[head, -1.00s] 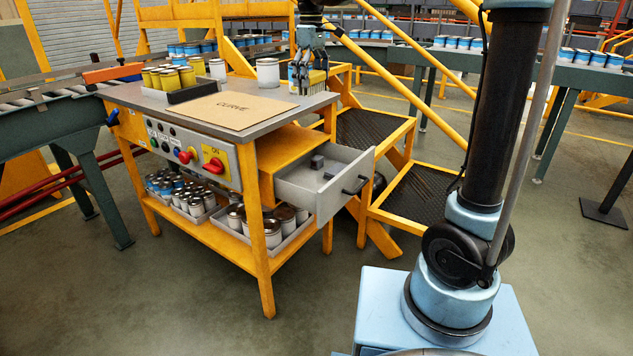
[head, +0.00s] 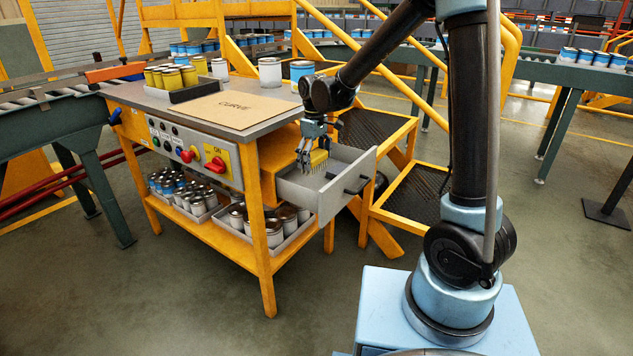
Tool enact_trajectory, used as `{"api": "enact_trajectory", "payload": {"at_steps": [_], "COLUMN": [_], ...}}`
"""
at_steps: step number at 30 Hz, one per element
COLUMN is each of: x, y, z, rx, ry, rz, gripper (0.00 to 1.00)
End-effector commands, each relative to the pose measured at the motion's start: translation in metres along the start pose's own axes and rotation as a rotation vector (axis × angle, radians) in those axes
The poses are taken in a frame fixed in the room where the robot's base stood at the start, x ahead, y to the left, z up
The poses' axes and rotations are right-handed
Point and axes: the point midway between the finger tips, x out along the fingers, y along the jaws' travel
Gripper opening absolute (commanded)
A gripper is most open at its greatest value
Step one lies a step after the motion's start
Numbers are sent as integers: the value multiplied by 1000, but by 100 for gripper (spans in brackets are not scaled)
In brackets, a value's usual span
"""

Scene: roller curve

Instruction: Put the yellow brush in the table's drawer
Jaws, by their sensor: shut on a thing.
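The yellow brush (head: 319,158) is in my gripper (head: 311,160), with its bristles downward. My gripper is shut on it and hangs over the open grey drawer (head: 345,196) at the right end of the table (head: 262,128). The brush is at or just above the drawer's opening; I cannot tell whether it touches anything inside. The drawer is pulled out, with a dark handle (head: 357,184) on its front. The gripper and brush hide part of the drawer's inside.
On the tabletop are a brown board marked CURVE (head: 235,108), a black tray of yellow cans (head: 190,92), a white can (head: 269,71) and a blue-and-white can (head: 301,74). Yellow steps (head: 400,140) stand close right of the drawer. Trays of cans fill the lower shelf.

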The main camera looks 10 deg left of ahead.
Motion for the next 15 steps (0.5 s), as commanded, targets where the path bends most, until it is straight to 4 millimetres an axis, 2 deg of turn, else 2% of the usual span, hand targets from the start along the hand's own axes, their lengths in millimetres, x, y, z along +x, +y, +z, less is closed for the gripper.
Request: {"api": "enact_trajectory", "payload": {"at_steps": [6, 15], "x": [35, 55], "y": [1, 1], "z": [0, 0], "rx": [1, 2], "ry": [0, 0], "rz": [0, 0], "gripper": [65, 65]}}
